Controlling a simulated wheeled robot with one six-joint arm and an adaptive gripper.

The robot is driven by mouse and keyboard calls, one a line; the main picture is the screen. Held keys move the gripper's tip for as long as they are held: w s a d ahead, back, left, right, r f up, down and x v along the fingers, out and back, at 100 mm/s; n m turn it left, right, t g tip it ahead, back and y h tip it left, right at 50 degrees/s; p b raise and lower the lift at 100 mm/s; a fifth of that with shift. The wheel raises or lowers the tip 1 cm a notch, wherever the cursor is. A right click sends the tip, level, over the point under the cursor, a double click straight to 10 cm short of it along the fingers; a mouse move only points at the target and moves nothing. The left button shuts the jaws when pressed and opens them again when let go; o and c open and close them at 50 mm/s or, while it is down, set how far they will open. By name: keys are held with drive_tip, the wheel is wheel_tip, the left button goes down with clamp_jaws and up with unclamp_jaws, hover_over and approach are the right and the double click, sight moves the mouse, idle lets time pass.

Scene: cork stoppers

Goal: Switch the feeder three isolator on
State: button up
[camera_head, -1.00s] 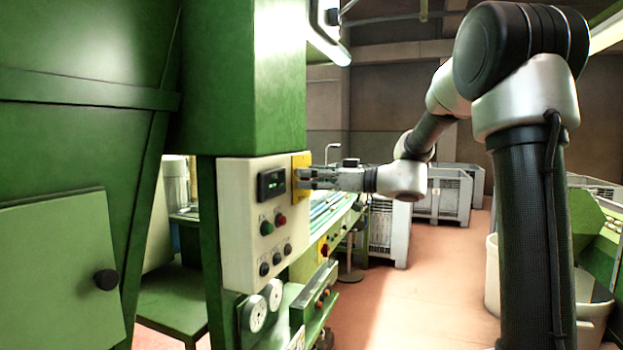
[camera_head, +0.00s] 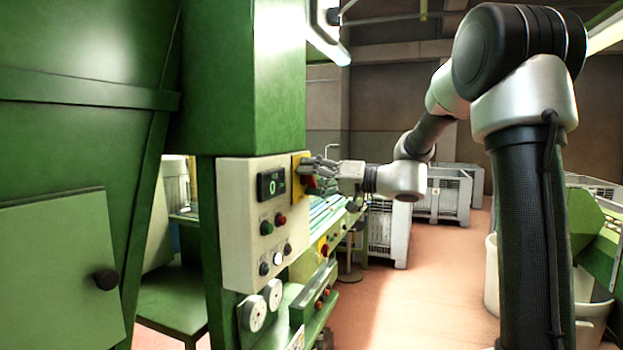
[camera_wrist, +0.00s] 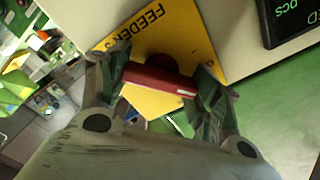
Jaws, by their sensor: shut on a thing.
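The feeder three isolator is a red bar handle (camera_wrist: 158,86) on a dark round hub, mounted on a yellow plate (camera_wrist: 188,42) marked "FEEDER 3". The plate (camera_head: 296,165) sits at the right edge of the cream control panel (camera_head: 235,220) in the head view, with a bit of red handle (camera_head: 311,181) showing beside my fingers. My gripper (camera_head: 305,170) is shut on the handle, one finger at each end of the bar in the wrist view. The wrist is rolled. The fingers hide part of the plate's lettering.
The panel's display (camera_head: 271,184) is lit and shows 0; it also shows in the wrist view (camera_wrist: 290,22). A white lamp (camera_head: 278,258) glows among the buttons below. Green machinery (camera_head: 70,130) stands left; grey crates (camera_head: 440,195) stand behind on open floor.

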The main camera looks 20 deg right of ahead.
drive_tip(key=m, duration=0.4)
drive_tip(key=shift+m, duration=0.3)
drive_tip(key=shift+f+m, duration=0.15)
drive_tip(key=shift+m, duration=1.75)
drive_tip(key=o, duration=1)
drive_tip(key=v, duration=1.2)
drive_tip(key=shift+w+d, duration=0.1)
